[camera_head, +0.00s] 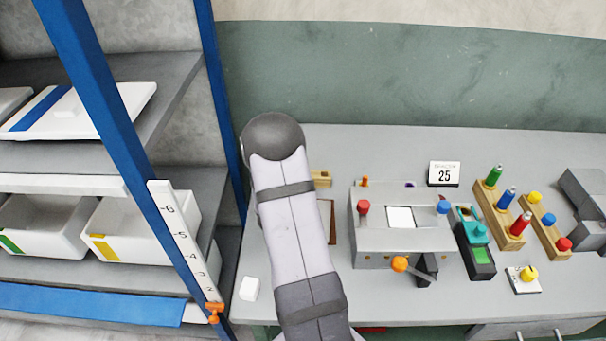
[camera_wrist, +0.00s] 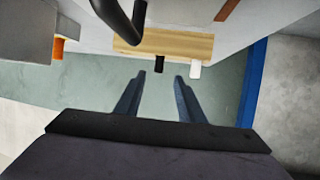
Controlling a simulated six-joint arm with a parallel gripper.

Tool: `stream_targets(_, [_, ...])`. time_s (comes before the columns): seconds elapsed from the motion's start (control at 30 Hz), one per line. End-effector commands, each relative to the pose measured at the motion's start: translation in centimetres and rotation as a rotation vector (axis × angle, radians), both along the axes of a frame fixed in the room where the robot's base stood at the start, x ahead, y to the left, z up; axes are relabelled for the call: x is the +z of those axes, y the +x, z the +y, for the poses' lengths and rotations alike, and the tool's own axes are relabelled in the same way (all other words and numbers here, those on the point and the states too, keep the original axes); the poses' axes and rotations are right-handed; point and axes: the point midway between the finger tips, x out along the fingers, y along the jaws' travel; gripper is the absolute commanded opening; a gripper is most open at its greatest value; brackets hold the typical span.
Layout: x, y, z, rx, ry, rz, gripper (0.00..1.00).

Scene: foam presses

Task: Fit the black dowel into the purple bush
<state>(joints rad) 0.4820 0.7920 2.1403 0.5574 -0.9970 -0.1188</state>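In the wrist view, the black dowel (camera_wrist: 159,64) sticks out of a light wooden block (camera_wrist: 185,44). My gripper (camera_wrist: 161,75) is open and empty, its two fingers apart and pointing toward the block. The dowel lies just beyond the fingertips, roughly in line with the gap. In the head view, my arm hides the gripper and the dowel, and part of the wooden block (camera_head: 322,179) shows to its right. A small purple piece, perhaps the purple bush (camera_head: 410,184), peeks out behind the grey press box; most of it is hidden.
A white peg (camera_wrist: 195,70) sits beside the black dowel. A dark curved bar (camera_wrist: 137,20) is close to the block. The grey press box (camera_head: 372,240) stands right of my arm. Wooden racks with coloured pegs (camera_head: 508,215) stand further right. A blue-framed shelf (camera_head: 100,90) is at left.

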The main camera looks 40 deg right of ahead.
Motion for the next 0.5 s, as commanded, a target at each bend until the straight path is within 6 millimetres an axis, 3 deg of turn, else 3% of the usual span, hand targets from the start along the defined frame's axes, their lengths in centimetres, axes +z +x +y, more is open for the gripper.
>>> stream_targets(0.5, [-2.0,1.9,-3.5,-0.001,0.000,0.000,0.36])
